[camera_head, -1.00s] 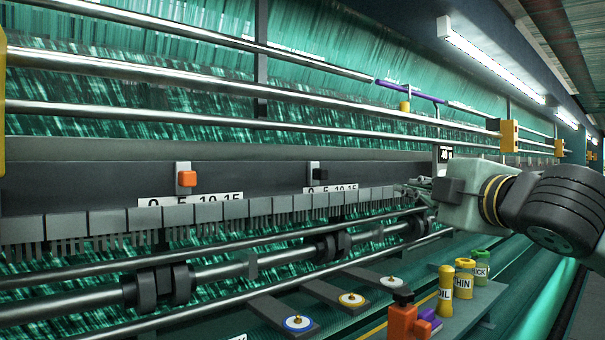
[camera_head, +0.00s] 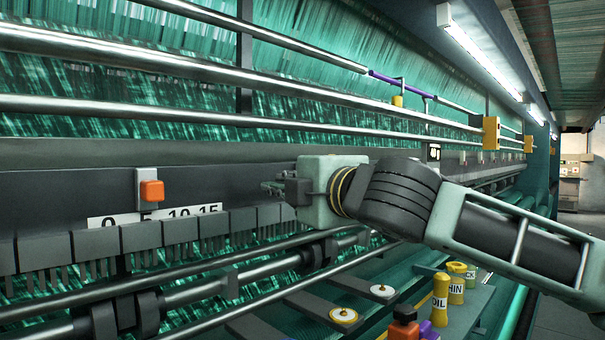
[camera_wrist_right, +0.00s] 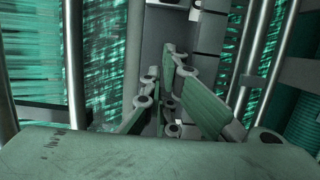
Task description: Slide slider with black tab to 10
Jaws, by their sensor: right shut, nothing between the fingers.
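The slider with the black tab is not visible in the head view, where my right gripper and forearm cover that stretch of the rail. My right gripper (camera_head: 270,188) is shut and empty, pointing left in front of the grey rail. In the right wrist view its fingers (camera_wrist_right: 172,60) close together ahead of the palm, with nothing seen between them. A slider with an orange tab (camera_head: 152,191) stands to the left, near 5 on its white number scale (camera_head: 180,212). Whether my fingertips touch anything is unclear. My left gripper is not in view.
Steel rods (camera_head: 230,80) run along the machine above, with green netting behind. A toothed grey bar (camera_head: 105,243) runs below the scale. Yellow bottles (camera_head: 440,298) and an orange-red item (camera_head: 404,330) stand on a shelf at lower right.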

